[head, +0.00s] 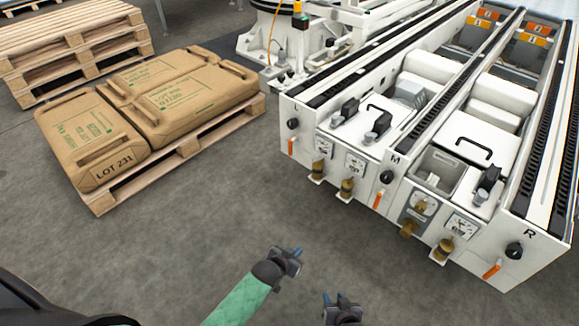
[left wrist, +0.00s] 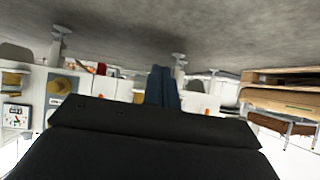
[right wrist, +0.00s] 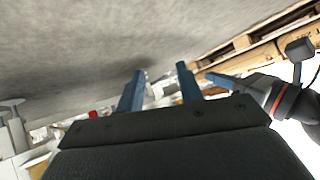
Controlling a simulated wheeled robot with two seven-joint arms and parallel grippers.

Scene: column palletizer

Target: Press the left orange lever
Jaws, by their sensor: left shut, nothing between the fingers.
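The left orange lever (head: 291,146) is a small orange handle hanging on the white machine's front, at its left end below a black knob. Two more orange levers show, a middle one (head: 378,200) below the M mark and a right one (head: 492,269) below the R mark. My left gripper (head: 293,254) is shut and empty over open floor, well in front of the machine and below the left lever in the picture. Its blue fingers are together in the left wrist view (left wrist: 162,88). My right gripper (head: 341,298) is lower and empty; its fingers stand apart in the right wrist view (right wrist: 160,88).
The white machine (head: 330,150) fills the right, with black knobs, gauges and brass fittings sticking out of its front. A wooden pallet (head: 190,150) with brown sacks stands at the left. Stacked pallets (head: 75,50) stand behind it. The grey floor between is clear.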

